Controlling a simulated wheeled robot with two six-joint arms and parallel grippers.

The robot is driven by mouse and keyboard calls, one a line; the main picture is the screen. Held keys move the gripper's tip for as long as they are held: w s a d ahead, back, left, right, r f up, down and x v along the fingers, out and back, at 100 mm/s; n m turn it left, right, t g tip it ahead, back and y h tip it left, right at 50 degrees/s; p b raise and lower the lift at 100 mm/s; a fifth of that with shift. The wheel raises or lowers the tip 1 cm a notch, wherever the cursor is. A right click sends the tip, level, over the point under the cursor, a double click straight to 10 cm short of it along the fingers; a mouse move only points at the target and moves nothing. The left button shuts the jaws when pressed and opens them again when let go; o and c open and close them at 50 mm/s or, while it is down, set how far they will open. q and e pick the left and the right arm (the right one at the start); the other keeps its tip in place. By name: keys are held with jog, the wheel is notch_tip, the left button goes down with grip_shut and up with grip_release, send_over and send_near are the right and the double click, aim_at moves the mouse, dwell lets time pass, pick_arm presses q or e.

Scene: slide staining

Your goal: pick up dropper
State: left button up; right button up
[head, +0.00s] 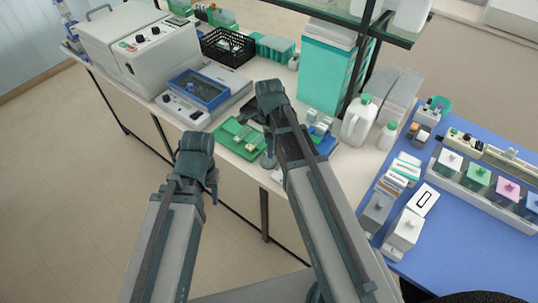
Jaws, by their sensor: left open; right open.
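I cannot make out a dropper for certain in the head view; it may be too small or hidden behind my arms. My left gripper (212,188) hangs from the wrist in front of the white bench, over the floor side, mostly hidden by its own arm, open with nothing seen in it. My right gripper (268,158) is over the white bench's front edge, beside a green tray (240,139) with small items. It is open, partly hidden by its arm, and nothing shows in it.
A white bench carries a large grey machine (140,48), a blue-topped device (200,90), a black basket (228,46) and a white jug (358,120). At right, a blue bench (455,262) holds staining jars (478,176) and white boxes (404,232). Floor is clear at left.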

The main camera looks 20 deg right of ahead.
pick_arm(q)
jog(key=shift+r, duration=0.1)
pick_arm(e)
grip_shut()
jog(key=shift+r, duration=0.15)
pick_arm(q)
notch_tip(320, 180, up, 10)
jog(key=p, duration=1)
pick_arm(e)
notch_tip(320, 180, up, 10)
